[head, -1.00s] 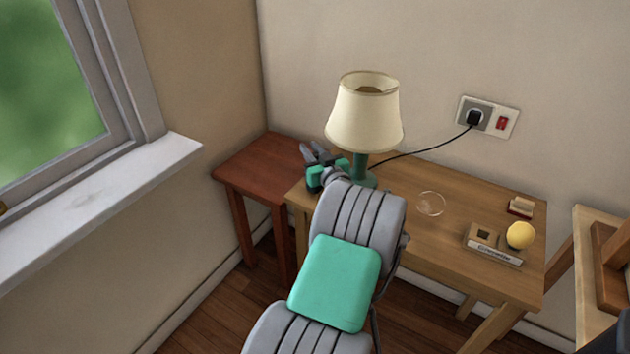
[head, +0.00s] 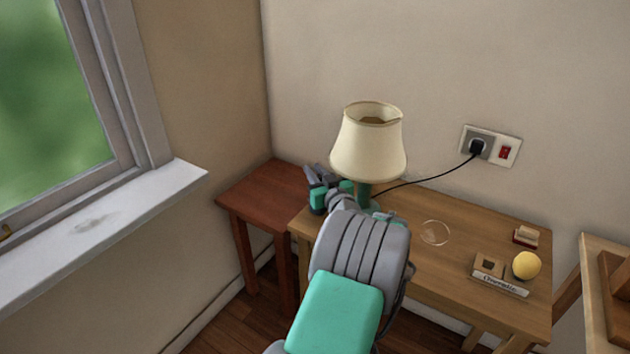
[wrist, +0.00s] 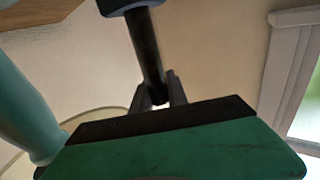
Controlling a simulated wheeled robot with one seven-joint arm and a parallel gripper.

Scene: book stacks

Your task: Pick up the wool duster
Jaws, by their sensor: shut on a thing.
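My gripper (head: 312,173) is beside the lamp, over the place where the reddish side table meets the desk. In the wrist view my grey fingers (wrist: 158,90) are shut around the lower end of a dark rod (wrist: 148,50), which I take for the wool duster's handle. The rod runs up to a smooth blue-grey piece (wrist: 128,3) at the top edge, cut off by the frame. I see no woolly head. In the head view I cannot make out the duster.
The lamp (head: 368,145) stands close right of my gripper; its green stem (wrist: 25,105) shows in the wrist view. Its cord runs to a wall socket (head: 477,147). The reddish side table (head: 265,190) looks bare. A yellow ball (head: 526,265) and small blocks sit on the desk's right.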

